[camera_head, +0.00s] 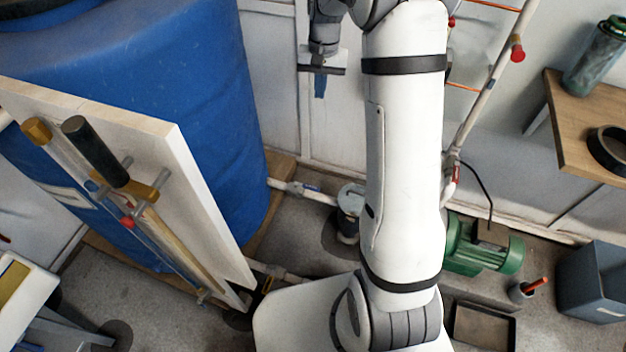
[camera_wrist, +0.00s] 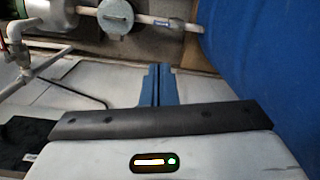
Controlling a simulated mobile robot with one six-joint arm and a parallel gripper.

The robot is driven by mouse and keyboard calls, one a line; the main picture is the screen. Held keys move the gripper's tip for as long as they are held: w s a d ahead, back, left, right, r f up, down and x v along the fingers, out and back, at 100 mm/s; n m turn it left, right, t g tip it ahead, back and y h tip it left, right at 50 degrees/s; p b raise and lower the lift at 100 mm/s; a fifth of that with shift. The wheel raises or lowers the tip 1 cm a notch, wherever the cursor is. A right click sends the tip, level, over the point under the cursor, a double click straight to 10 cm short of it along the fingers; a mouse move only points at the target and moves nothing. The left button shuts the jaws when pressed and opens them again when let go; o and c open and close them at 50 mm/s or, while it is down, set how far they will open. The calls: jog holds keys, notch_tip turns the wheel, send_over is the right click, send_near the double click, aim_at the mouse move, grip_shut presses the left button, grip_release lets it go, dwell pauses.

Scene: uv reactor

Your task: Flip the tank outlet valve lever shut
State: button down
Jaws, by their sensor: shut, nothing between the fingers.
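The blue tank (camera_head: 190,100) stands at the left, and its wall fills the right side of the wrist view (camera_wrist: 270,60). A white outlet pipe runs from its lower side. On that pipe sits the outlet valve (camera_head: 296,187), with a small blue lever (camera_head: 312,188) that appears to lie along the pipe. The lever also shows small in the wrist view (camera_wrist: 163,22). My gripper (camera_head: 320,92) hangs high beside the tank, well above and apart from the valve. Its blue fingers (camera_wrist: 157,80) are shut and empty, pointing towards the pipe.
A grey round-lidded housing (camera_head: 351,200) stands on the pipe right of the valve. A white board (camera_head: 190,170) with pipes leans before the tank. A wooden shelf (camera_head: 575,125) is at the right wall.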

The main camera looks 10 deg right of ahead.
jog(key=m+b, duration=0.1)
jog(key=b, duration=0.4)
send_over(309, 187)
jog(key=w+d, duration=0.4)
notch_tip(309, 187, down, 16)
jog(key=w+d+f+m+g+b, duration=0.1)
jog(key=w+f+b, duration=0.1)
jog(key=f, duration=0.8)
jog(key=w+d+f+m+g+b, duration=0.1)
jog(key=f+b, duration=0.2)
jog(key=f, duration=0.7)
jog(key=shift+w+d+f+y+b, duration=0.15)
jog(key=shift+w+f+y+b, duration=0.1)
jog(key=shift+w+y+b, duration=0.15)
jog(key=s+a+f+b, duration=0.3)
jog(key=s+f+b, duration=0.1)
jog(key=f, duration=0.5)
jog(key=shift+s+a+f, duration=0.3)
jog(key=shift+s+f, duration=0.05)
jog(key=shift+s, duration=0.35)
jog(key=shift+s+m, duration=0.25)
jog(key=shift+m, duration=0.15)
